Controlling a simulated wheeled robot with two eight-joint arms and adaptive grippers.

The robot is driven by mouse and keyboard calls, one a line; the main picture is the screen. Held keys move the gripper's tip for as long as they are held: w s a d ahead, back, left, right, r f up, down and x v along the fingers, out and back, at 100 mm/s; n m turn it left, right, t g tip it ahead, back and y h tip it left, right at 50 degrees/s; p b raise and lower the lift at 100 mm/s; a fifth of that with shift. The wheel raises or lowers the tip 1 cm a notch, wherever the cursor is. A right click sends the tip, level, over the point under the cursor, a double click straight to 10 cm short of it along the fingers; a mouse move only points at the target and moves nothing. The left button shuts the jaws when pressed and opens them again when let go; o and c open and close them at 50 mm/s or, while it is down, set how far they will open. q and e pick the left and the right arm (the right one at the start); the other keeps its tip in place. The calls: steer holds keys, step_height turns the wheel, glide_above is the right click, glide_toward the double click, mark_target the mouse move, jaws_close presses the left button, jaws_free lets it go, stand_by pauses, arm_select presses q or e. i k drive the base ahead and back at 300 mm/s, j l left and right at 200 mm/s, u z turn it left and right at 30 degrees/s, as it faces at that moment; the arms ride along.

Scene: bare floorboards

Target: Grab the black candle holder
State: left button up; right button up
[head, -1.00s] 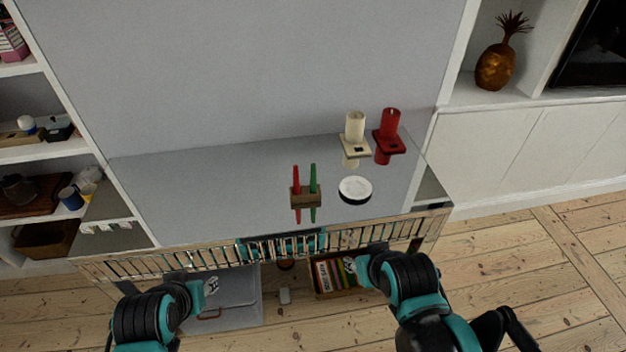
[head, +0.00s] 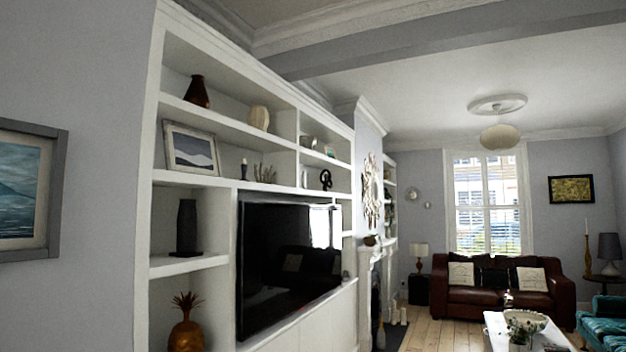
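A small dark holder (head: 244,172) stands upright on the shelf above the television, between the framed picture and a twiggy ornament. It looks like a black candle holder with a pale top, but it is too small to be sure. A taller black object (head: 187,228) stands on the lower shelf left of the television; I cannot tell whether it is a candle holder. Neither of my grippers is in view, and nothing is seen touching these things.
White built-in shelves (head: 160,200) surround a black television (head: 288,265). A pineapple ornament (head: 187,325) sits at the lower left. A brown sofa (head: 490,290), a white coffee table (head: 495,330) and a teal armchair (head: 602,322) stand farther back. Some floorboards (head: 425,335) are bare.

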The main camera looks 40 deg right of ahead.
mark_target(244, 167)
steer(key=z, duration=1.1)
steer(key=i+l+z, duration=0.25)
steer(key=i, duration=0.3)
steer(key=i+z, duration=0.4)
steer(key=i, duration=1.75)
steer(key=i+u, duration=0.25)
steer(key=i, duration=0.2)
steer(key=i+l+u, duration=0.2)
steer(key=i, duration=0.2)
steer(key=i+l+u, duration=0.25)
steer(key=i, duration=0.15)
